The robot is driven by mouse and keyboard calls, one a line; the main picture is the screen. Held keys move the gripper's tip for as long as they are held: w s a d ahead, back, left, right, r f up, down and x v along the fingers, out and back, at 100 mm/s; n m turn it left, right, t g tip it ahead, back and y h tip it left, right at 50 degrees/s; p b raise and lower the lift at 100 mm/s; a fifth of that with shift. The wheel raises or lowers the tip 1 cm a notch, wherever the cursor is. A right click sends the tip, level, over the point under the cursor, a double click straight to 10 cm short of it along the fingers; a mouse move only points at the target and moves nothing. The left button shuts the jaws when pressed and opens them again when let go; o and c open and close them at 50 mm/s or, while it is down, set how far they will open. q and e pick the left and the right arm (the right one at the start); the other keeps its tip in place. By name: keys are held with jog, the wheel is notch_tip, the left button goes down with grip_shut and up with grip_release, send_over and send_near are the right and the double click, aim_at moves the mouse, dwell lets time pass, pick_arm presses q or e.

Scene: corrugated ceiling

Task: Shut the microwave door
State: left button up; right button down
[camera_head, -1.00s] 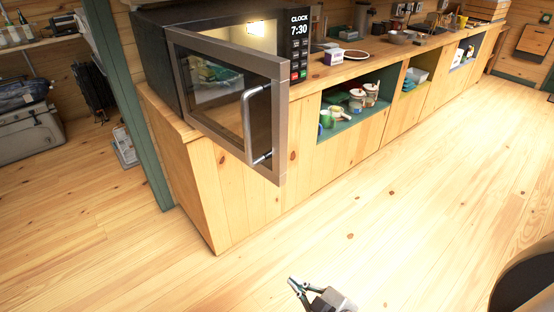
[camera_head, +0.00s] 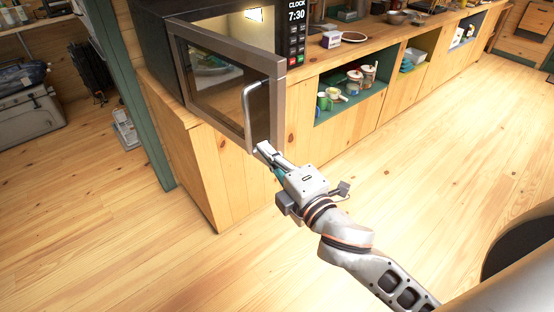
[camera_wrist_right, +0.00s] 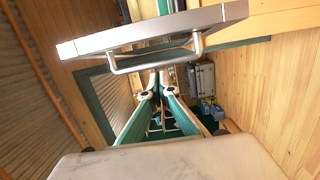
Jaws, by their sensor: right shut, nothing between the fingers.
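The microwave (camera_head: 150,45) is black and stands on the left end of the wooden counter. Its door (camera_head: 281,95), a grey frame around dark glass, stands open toward me. A curved metal handle (camera_head: 246,108) runs down its free side. My right gripper (camera_head: 262,149) is shut and empty, with its tips at the lower end of the door near the handle. In the right wrist view the fingertips (camera_wrist_right: 155,77) lie just below the handle (camera_wrist_right: 118,70) and door edge (camera_wrist_right: 150,32); I cannot tell whether they touch. My left gripper is not in view.
The counter (camera_head: 205,165) runs back to the right, with open shelves (camera_head: 350,90) holding jars and cups. A small box (camera_head: 331,39) stands on top beside the microwave. A green post (camera_head: 130,95) rises on the left. The wooden floor (camera_head: 130,260) in front is clear.

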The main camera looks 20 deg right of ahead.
aim_at(272, 134)
jog(key=x, duration=0.3)
jog(key=shift+w+r, duration=0.1)
jog(key=shift+w, duration=0.25)
jog(key=d, duration=0.1)
jog(key=w+d+p, duration=0.1)
jog(key=shift+w+d, duration=0.25)
jog(key=shift+w, duration=0.05)
jog(key=shift+w+d, duration=0.25)
jog(key=shift+d, duration=0.2)
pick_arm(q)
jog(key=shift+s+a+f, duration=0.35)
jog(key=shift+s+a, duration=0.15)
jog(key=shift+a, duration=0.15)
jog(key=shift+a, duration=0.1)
pick_arm(e)
jog(key=shift+d, duration=0.1)
